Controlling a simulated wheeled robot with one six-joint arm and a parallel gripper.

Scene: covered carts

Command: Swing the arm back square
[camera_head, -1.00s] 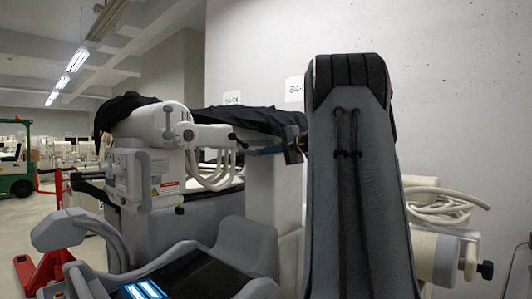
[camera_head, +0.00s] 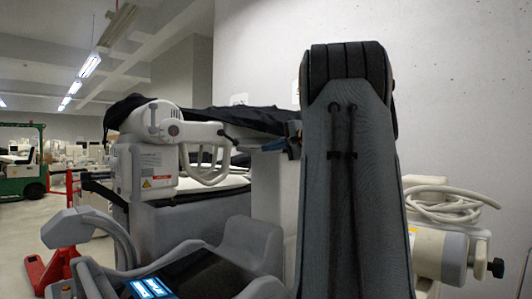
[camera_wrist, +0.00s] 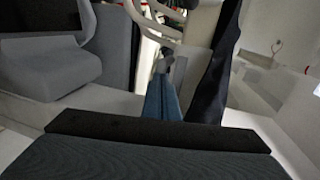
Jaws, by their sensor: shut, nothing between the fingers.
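A white machine (camera_head: 150,172) stands at left under dark cloth (camera_head: 235,116). A coiled hose (camera_head: 440,205) is right. A red pallet jack (camera_head: 48,270) and green truck (camera_head: 25,185) stand left.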

